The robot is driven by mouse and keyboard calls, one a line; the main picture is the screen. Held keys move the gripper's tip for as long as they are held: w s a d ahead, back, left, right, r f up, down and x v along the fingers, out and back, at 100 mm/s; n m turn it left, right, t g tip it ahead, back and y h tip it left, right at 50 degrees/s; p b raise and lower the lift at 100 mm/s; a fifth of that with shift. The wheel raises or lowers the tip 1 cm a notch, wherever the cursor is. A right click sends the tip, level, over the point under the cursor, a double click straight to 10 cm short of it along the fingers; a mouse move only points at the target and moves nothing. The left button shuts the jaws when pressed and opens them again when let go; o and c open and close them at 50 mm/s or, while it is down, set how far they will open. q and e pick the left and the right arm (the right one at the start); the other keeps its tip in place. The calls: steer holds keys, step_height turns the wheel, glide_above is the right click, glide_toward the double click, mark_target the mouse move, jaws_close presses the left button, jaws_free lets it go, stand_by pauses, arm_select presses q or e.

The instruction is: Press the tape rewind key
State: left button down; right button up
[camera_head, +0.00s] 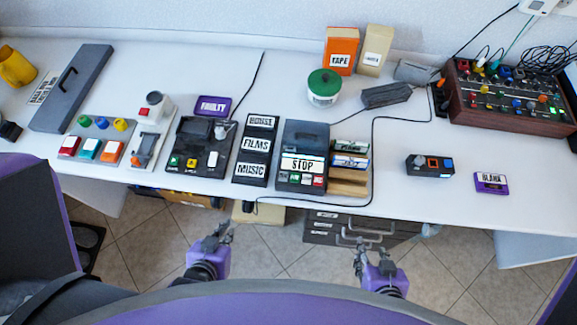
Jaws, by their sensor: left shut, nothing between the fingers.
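A dark tape player (305,132) with a STOP label stands near the table's front edge, at the middle. A row of small keys (300,179), red, green and pale, runs along its front. The key markings are too small to read, so I cannot tell which is rewind. My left gripper (220,231) is shut and empty, in front of the table edge, left of the player and apart from it. My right gripper (358,244) is also in front of the edge, right of the player. Its fingers are too small to tell open from shut.
A HOUSE, FILMS, MUSIC rack (256,147) stands left of the player, with a dark device (200,147) beyond it. Stacked cassettes (350,155) stand close on its right. A cable (372,150) runs past them. A drawer unit (345,229) is under the table.

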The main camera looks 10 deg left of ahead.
steer(key=shift+w+a, duration=0.15)
steer(key=shift+w, duration=0.05)
steer(key=shift+s, duration=0.1)
steer(key=shift+s+f, duration=0.1)
steer(key=shift+s, duration=0.35)
steer(key=shift+w, duration=0.4)
